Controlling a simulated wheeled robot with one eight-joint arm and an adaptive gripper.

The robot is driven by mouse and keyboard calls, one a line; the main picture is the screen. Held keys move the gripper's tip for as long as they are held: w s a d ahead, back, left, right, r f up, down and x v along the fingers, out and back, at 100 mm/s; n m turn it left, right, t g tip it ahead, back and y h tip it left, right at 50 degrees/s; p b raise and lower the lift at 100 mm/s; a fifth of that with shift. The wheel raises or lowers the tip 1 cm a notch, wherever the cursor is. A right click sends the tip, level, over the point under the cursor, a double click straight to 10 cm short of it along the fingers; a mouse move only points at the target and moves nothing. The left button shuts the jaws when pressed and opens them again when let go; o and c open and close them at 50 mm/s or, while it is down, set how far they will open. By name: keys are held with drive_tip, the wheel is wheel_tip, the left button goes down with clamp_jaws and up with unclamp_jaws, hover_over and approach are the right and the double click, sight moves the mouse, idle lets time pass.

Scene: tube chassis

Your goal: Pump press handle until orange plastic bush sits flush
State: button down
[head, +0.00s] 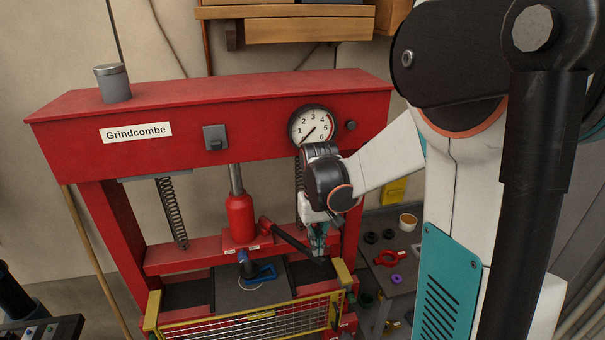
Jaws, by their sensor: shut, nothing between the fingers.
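The red press (190,118) stands ahead, with a round gauge (312,125) on its top beam; the needle points to the lower left. A red bottle jack (240,217) hangs under the beam. The dark press handle (288,240) slopes down to the right from the jack's base. My gripper (318,243) points down at the handle's outer end, shut and empty. I cannot tell whether it touches the handle. I cannot make out an orange bush there.
A yellow-framed mesh guard (250,318) crosses the press front. A coil spring (171,212) hangs at the left. A grey side table at the right holds a red part (384,258), a purple ring (397,279) and a small tub (408,221). My arm fills the right side.

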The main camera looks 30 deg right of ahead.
drive_tip(key=shift+f, duration=0.1)
idle(0.3)
wheel_tip(320, 180, down, 14)
drive_tip(key=b, duration=1.3)
wheel_tip(320, 180, up, 14)
drive_tip(key=p, duration=1)
drive_tip(key=shift+r, duration=0.2)
drive_tip(key=shift+f, duration=0.1)
wheel_tip(320, 180, down, 15)
drive_tip(key=b, duration=1.2)
wheel_tip(320, 180, up, 15)
drive_tip(key=p, duration=1)
